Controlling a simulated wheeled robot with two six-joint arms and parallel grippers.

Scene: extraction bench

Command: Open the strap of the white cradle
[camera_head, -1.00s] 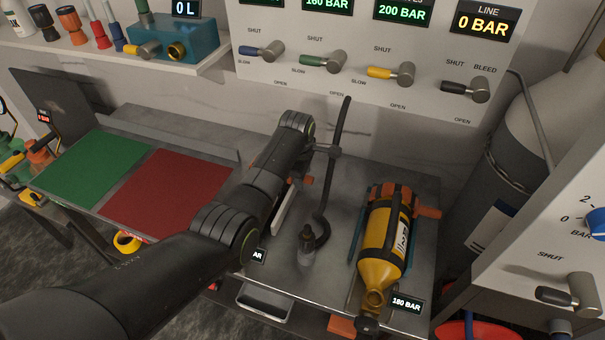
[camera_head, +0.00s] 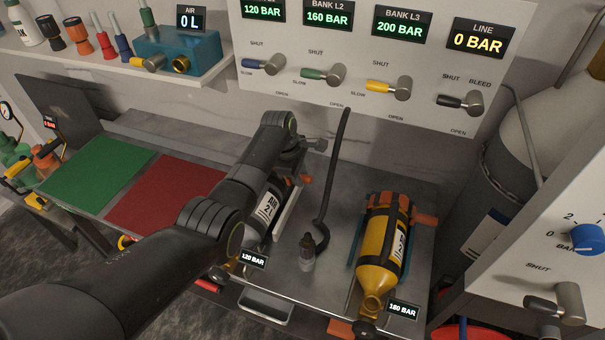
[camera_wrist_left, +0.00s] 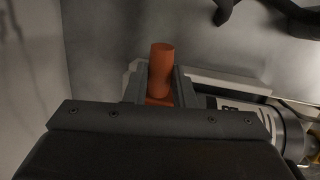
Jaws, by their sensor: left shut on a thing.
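The white cradle (camera_head: 286,213) stands on the metal bench, left of the black hose, with a grey cylinder (camera_head: 266,212) labelled AIR lying in it. My left arm covers part of both. My left gripper (camera_head: 303,162) is at the far end of this cradle. In the left wrist view the gripper (camera_wrist_left: 160,88) is shut on the orange strap lever (camera_wrist_left: 161,65), which stands up between the fingers. An orange end also shows beside the gripper in the head view (camera_head: 305,180). The strap band itself is mostly hidden. My right gripper is out of view.
A yellow cylinder (camera_head: 380,266) lies strapped in a blue cradle to the right. A black hose (camera_head: 331,180) rises between the cradles. A valve panel (camera_head: 365,110) stands behind. Green (camera_head: 95,168) and red (camera_head: 165,191) mats lie left.

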